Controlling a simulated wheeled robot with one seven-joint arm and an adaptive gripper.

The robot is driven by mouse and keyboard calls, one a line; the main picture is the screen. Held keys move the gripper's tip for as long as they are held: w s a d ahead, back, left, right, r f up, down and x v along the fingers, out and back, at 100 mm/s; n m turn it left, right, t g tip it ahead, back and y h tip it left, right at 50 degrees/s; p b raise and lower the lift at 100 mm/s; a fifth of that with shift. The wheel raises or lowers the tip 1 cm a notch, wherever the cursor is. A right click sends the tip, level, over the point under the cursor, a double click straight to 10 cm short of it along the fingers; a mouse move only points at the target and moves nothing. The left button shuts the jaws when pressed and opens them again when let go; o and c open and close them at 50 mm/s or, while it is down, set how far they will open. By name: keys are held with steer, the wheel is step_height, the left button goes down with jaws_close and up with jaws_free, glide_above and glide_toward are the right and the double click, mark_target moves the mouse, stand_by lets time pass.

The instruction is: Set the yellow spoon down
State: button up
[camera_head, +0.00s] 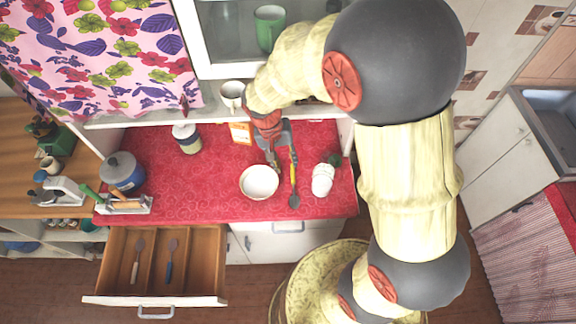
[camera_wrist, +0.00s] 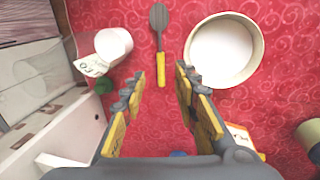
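The yellow spoon (camera_head: 294,182) has a yellow handle and a dark grey bowl. It lies on the red counter (camera_head: 220,205), between a white bowl (camera_head: 259,182) and a white cup (camera_head: 321,182). In the wrist view the spoon (camera_wrist: 160,62) lies beyond my fingertips, handle end towards me. In the head view my gripper (camera_head: 274,158) is above the counter, behind the bowl and left of the spoon's handle.
An open wooden drawer (camera_head: 207,262) below the counter holds two utensils in its compartments. A blue pot (camera_head: 124,172), a jar (camera_head: 187,138) and a utensil tray (camera_head: 125,206) stand on the left. An orange-and-white card (camera_head: 240,133) stands near the back. Counter front centre-left is clear.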

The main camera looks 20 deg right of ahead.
steer(key=s+r+n+t, duration=0.1)
steer(key=s+r+t, duration=0.1)
steer(key=s+r, duration=0.3)
steer(key=s+d+r+n+t+y, duration=0.1)
steer(key=s+r, duration=0.3)
steer(key=r, duration=0.7)
steer(key=s+d+r+n+t+y, duration=0.1)
steer(key=s+r+t, duration=0.2)
steer(key=s+r, duration=0.2)
step_height(320, 180, up, 3)
steer(key=shift+s+r+n, duration=0.1)
steer(key=shift+s+n, duration=0.2)
steer(key=shift+s, duration=0.05)
steer(key=shift+d, duration=0.1)
step_height(320, 180, down, 12)
steer(key=b, duration=1.1)
steer(key=shift+b, duration=0.4)
steer(key=shift+r, duration=0.15)
